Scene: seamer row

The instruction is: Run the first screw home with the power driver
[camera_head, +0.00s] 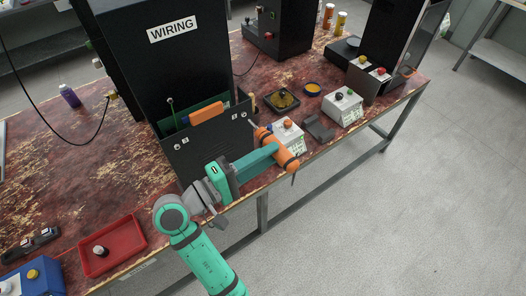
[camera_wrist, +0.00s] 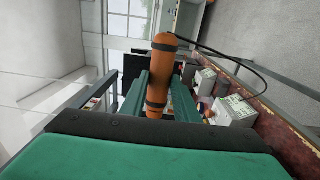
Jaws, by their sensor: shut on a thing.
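My gripper (camera_head: 268,152) is shut on an orange power driver (camera_head: 288,158) with dark bands. The driver is tilted, over the front edge of the bench, and a thin dark end points down from it. In the wrist view the driver (camera_wrist: 162,60) stands between the two teal fingers (camera_wrist: 162,98). Left of it is the black station marked WIRING (camera_head: 173,27). Its dark front panel (camera_head: 207,150) bears small pale marks with dark dots, perhaps screws, too small to tell. An orange-handled tool (camera_head: 207,113) lies in the station's opening over a green board.
A white box with knobs (camera_head: 289,139) stands close behind the driver; another (camera_head: 343,107) is farther right. A red tray (camera_head: 112,245) is at front left. The floor in front is clear.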

